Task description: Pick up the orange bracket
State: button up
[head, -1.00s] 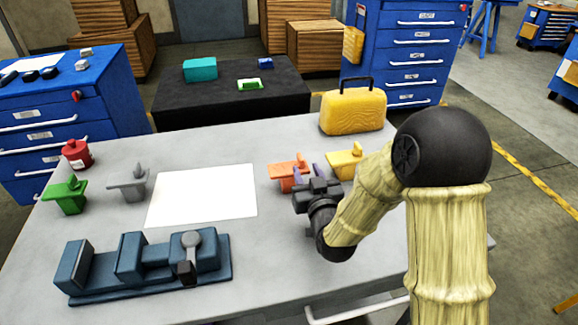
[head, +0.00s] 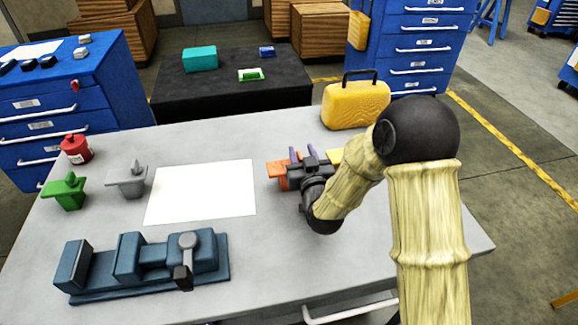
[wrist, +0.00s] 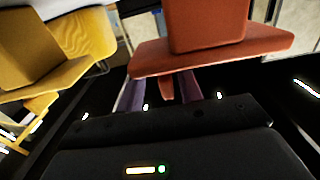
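The orange bracket (head: 277,171) stands on the grey table, right of the white sheet, partly hidden behind my gripper. My gripper (head: 301,153) is at the bracket, with its purple fingers showing above and behind the wrist. In the wrist view, the orange bracket (wrist: 205,55) fills the upper middle, showing a block and a wide flat plate. A small orange part (wrist: 166,88) of it shows between the two fingers of my gripper (wrist: 164,93). The fingers are apart, with a gap visible on each side of that part.
A yellow bracket (head: 335,156) is close on the right, mostly hidden by my arm; it looms left in the wrist view (wrist: 35,50). A yellow case (head: 356,105) stands behind. Grey (head: 128,181) and green (head: 66,190) brackets, a red can (head: 76,149) and a blue-grey vise (head: 145,262) are left.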

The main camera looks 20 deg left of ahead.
jog(key=shift+w, duration=0.1)
jog(key=shift+s+a, duration=0.15)
jog(key=shift+s, duration=0.4)
jog(key=shift+s+a, duration=0.15)
grip_shut()
jog(key=shift+w+r, duration=0.1)
jog(key=shift+w, duration=0.1)
dwell(0.7)
